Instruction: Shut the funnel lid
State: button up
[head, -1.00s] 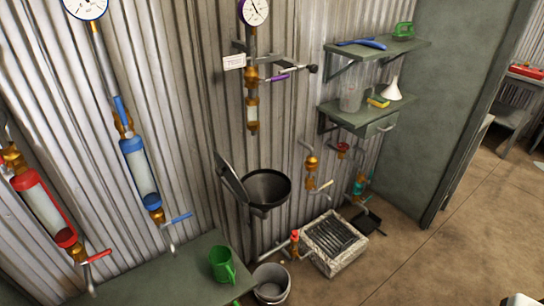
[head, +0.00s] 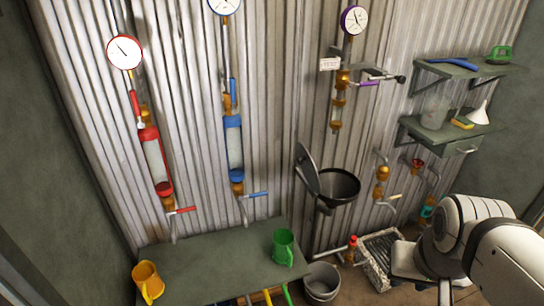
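The black funnel (head: 338,187) is mounted on the corrugated wall, to the right of the green table. Its grey lid (head: 308,170) stands raised at the left side of the rim, tilted up, so the funnel mouth is open. My white arm reaches in at the lower right, well to the right of the funnel and apart from it. The fingertips of my gripper cannot be made out.
A green table (head: 215,262) carries a green mug (head: 283,247) and a yellow mug (head: 148,281). A grey bucket (head: 322,282) stands below the funnel. A grated drain box (head: 378,255) is on the floor. Shelves (head: 455,128) and wall pipes are at right.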

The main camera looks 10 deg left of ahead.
aim_at(304, 158)
jog(key=u, duration=0.55)
jog(key=i, duration=0.95)
jog(key=u, duration=0.7)
jog(key=k, duration=1.05)
jog(key=z, duration=0.6)
jog(key=i, duration=1)
jog(key=z, duration=0.1)
